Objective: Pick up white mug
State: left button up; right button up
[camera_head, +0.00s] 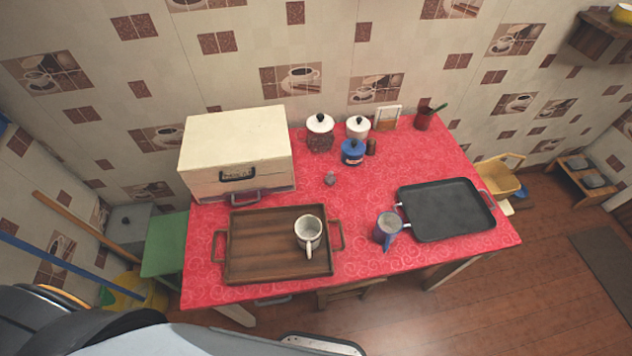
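The white mug (309,234) stands upright on the right part of a brown wooden tray (258,267), its handle pointing toward the front. The tray has a handle at each side and lies at the front left of the red-covered table (360,274). Neither of my grippers shows in the head view. Only grey and dark parts of my own body show along the bottom edge, below the table.
A blue jug (387,231) stands right of the tray, beside a black griddle pan (447,210). A cream bread box (237,152) stands behind the tray. Lidded jars (320,134), a blue pot (353,152) and a red cup (423,118) stand at the back. The table's middle is mostly clear.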

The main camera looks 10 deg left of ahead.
aim_at(308, 228)
jog(key=u, duration=1.8)
jog(key=k+l, duration=0.4)
jog(key=k, duration=0.15)
jog(key=k+l, duration=0.45)
jog(key=k, duration=0.1)
